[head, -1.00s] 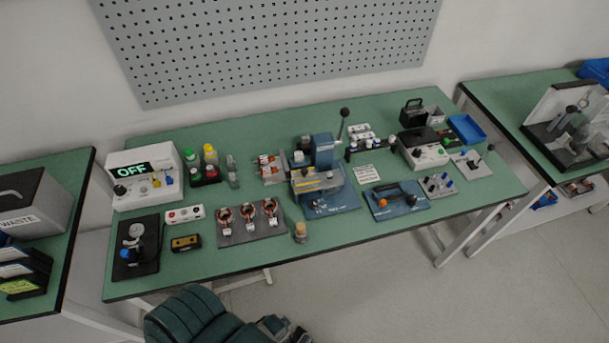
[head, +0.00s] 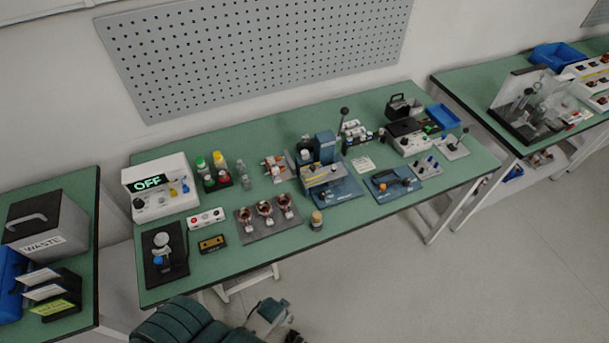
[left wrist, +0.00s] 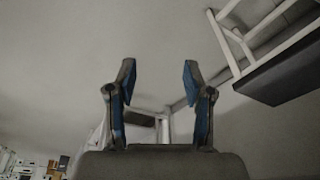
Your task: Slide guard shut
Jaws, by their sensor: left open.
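A blue bench press (head: 325,150) stands mid-table in the head view, with a clear, yellow-edged panel (head: 322,177) across its front. On the right-hand table is a fixture with a dark base (head: 512,126) and a tilted clear panel. I cannot tell which panel is the guard, or how far either is open. My teal arm shows at the bottom of the head view, apart from both fixtures. No right gripper shows.
The green main table (head: 350,220) holds an OFF-display box (head: 160,200), a plate of copper stators (head: 270,232) and a blue tool plate (head: 393,188). A waste bin (head: 48,225) stands on the left table. Open floor lies in front and between the tables.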

